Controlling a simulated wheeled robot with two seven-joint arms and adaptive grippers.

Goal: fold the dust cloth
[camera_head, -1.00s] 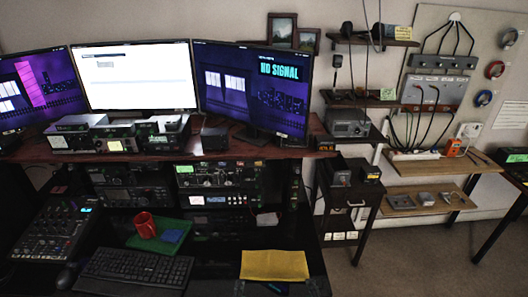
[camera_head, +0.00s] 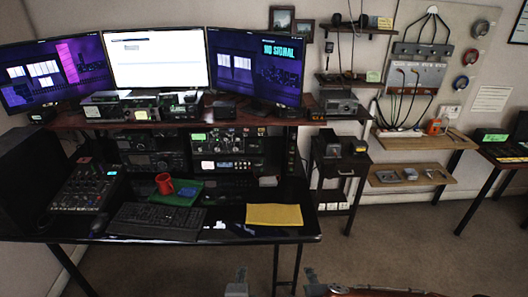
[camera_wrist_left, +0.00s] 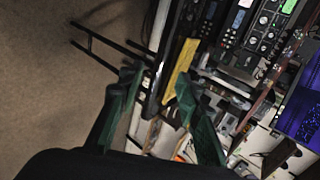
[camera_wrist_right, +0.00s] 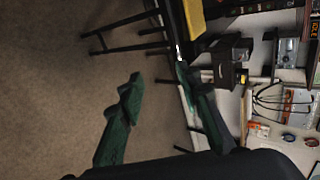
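The yellow dust cloth (camera_head: 274,215) lies flat near the front right corner of the black desk (camera_head: 262,234). It also shows as a yellow strip between the fingers in the left wrist view (camera_wrist_left: 178,70) and at the top edge in the right wrist view (camera_wrist_right: 194,17). My left gripper (camera_wrist_left: 155,88) is open and empty, with its fingers apart. My right gripper (camera_wrist_right: 155,85) is open and empty too. Both are away from the cloth, in front of the desk. Small grey parts at the bottom of the head view are too cut off to identify.
A keyboard (camera_head: 158,220) lies left of the cloth. A red mug (camera_head: 164,183) and a blue item (camera_head: 187,191) are on a green mat (camera_head: 212,185) behind it. A mixer (camera_head: 88,190) is at the left. A small dark cabinet (camera_head: 338,172) stands right of the desk.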

